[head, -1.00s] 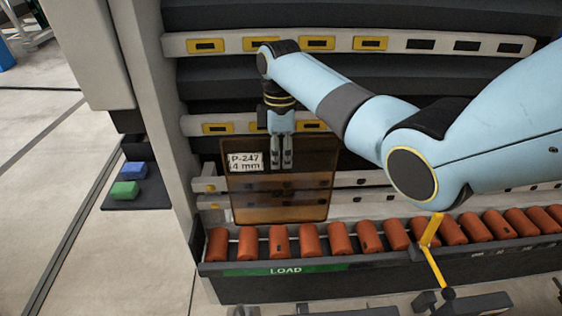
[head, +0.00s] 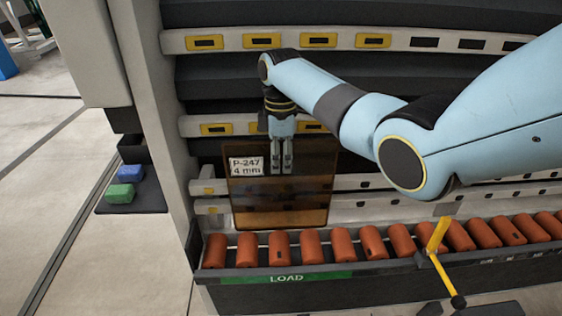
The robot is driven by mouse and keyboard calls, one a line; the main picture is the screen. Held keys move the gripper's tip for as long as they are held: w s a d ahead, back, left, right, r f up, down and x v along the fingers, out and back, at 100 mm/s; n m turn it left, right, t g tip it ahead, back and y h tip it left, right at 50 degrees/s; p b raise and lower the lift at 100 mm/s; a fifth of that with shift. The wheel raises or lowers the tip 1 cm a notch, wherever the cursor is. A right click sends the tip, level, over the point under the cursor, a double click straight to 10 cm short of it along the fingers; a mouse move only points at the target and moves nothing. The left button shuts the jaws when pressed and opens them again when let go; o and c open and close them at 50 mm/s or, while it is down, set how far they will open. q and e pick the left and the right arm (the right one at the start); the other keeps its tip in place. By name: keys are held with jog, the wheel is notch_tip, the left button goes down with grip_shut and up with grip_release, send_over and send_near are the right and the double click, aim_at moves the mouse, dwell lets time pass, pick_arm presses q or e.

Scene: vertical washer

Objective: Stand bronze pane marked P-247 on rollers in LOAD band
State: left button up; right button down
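The bronze pane (head: 280,205) hangs upright with a white label reading P-247, 4 mm. The pane's lower edge is close to the orange rollers (head: 311,245), above the green LOAD band (head: 287,278). I cannot tell whether the edge touches the rollers. My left gripper is not in view.
A yellow lever (head: 438,250) stands at the front of the roller trough. Rails with yellow-framed slots (head: 262,41) lie behind. A blue block (head: 131,172) and a green block (head: 120,193) sit on a dark shelf at left.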

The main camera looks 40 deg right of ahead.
jog(key=shift+f, duration=0.4)
dwell(0.5)
jog(key=c, duration=1.4)
grip_release()
jog(key=shift+s+f, duration=0.1)
notch_tip(320, 180, up, 12)
jog(key=w, duration=0.1)
jog(key=shift+d, duration=0.3)
jog(key=shift+w, duration=0.1)
notch_tip(320, 180, up, 10)
jog(key=p, duration=1.1)
jog(key=shift+w+d, duration=0.25)
jog(key=shift+w, duration=0.2)
jog(key=shift+f, duration=0.15)
